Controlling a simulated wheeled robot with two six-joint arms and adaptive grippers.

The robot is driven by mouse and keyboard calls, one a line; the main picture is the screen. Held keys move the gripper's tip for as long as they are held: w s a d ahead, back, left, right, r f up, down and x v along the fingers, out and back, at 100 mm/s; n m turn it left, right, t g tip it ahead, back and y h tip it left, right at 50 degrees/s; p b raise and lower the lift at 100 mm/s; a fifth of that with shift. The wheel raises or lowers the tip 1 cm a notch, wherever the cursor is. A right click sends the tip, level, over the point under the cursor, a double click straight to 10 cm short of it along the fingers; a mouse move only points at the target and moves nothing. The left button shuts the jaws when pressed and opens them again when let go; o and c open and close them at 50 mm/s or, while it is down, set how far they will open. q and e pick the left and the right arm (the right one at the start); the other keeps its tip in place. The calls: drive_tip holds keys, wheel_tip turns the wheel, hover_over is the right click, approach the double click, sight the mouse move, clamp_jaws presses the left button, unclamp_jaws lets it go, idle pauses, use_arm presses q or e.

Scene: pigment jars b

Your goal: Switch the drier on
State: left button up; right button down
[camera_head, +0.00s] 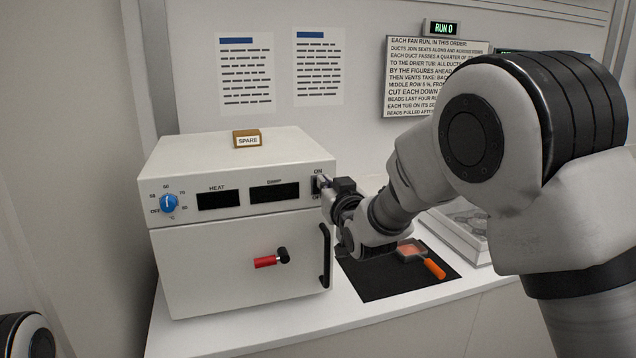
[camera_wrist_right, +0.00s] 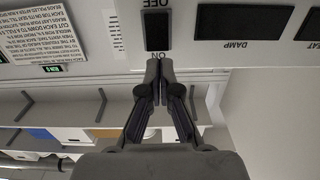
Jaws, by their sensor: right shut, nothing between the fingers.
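The drier (camera_head: 240,150) is a white box on the counter. Its front has dark HEAT (camera_head: 218,200) and DAMP (camera_head: 274,193) displays and a blue dial (camera_head: 169,203). A black rocker switch (camera_head: 316,185) sits at the panel's right end, ON above and OFF below; it also shows upside down in the right wrist view (camera_wrist_right: 157,30). My right gripper (camera_head: 326,184) is shut and empty, its tips (camera_wrist_right: 159,64) at the ON end of the switch. I cannot tell whether they touch it. My left gripper is out of view.
A SPARE block (camera_head: 247,139) sits on the drier. The door has a black handle (camera_head: 325,256) and a red-and-black lever (camera_head: 270,260). Right of it, a black mat (camera_head: 375,284) bears an orange-handled tool (camera_head: 434,268). A RUN 0 sign (camera_head: 442,28) is on the wall.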

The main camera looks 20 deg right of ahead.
drive_tip(key=shift+w+d+f, duration=0.1)
drive_tip(key=shift+w, duration=0.8)
drive_tip(key=shift+w, duration=0.1)
drive_tip(key=shift+w, duration=0.4)
drive_tip(key=s+b, duration=0.1)
drive_tip(key=s, duration=1.5)
drive_tip(key=shift+d, duration=0.2)
